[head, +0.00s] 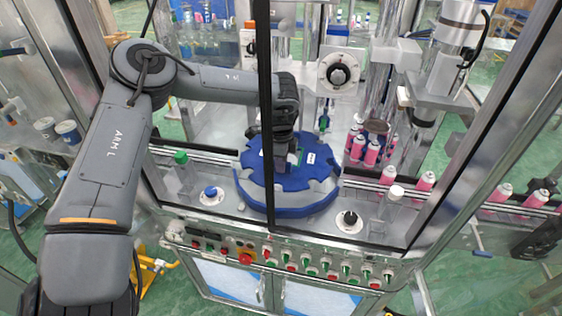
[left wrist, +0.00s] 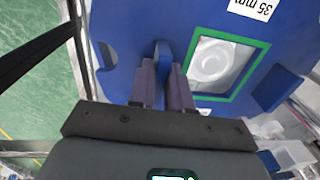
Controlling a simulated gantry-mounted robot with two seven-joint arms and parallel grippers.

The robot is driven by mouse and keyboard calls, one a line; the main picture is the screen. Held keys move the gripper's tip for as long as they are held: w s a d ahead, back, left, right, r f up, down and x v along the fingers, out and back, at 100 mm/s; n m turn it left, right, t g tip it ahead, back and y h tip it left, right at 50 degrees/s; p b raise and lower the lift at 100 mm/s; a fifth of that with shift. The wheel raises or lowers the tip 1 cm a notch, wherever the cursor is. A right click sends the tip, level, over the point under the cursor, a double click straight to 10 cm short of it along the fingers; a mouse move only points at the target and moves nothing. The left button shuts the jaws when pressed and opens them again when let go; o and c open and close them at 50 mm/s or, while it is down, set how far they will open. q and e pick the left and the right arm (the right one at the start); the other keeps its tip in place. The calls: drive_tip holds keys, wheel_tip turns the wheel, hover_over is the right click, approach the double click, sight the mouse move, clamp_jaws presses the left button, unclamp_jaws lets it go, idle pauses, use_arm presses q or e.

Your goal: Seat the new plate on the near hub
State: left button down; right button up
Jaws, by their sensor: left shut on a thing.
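A blue notched plate (head: 320,182) lies over the middle of the machine deck in the head view. In the left wrist view the plate (left wrist: 120,45) fills the top, with a white "35 mm" label (left wrist: 252,8) and a green-edged window (left wrist: 222,65). My left gripper (head: 284,163) is above the plate. In the left wrist view its fingers (left wrist: 163,80) are shut on an upright blue tab (left wrist: 162,55) of the plate. A pale round part shows through the window. The near hub is not clearly visible, so I cannot tell whether the plate rests on it. My right gripper is not in view.
A dark upright frame post (head: 265,70) crosses in front of the arm. Pink cans (head: 372,152) stand right of the plate. A blue knob (head: 211,193) and a black knob (head: 349,218) flank it in front. A control panel (head: 290,262) runs below the deck.

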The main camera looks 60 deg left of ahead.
use_arm(q)
drive_tip(key=shift+f+b, duration=0.4)
drive_tip(key=shift+f, duration=0.35)
drive_tip(key=shift+f+b, duration=2.15)
drive_tip(key=shift+f, duration=0.4)
drive_tip(key=shift+w+b, duration=0.1)
drive_tip(key=shift+b, duration=0.35)
drive_tip(key=shift+f+b, duration=0.65)
drive_tip(key=shift+f, duration=0.05)
drive_tip(key=c, duration=1)
unclamp_jaws()
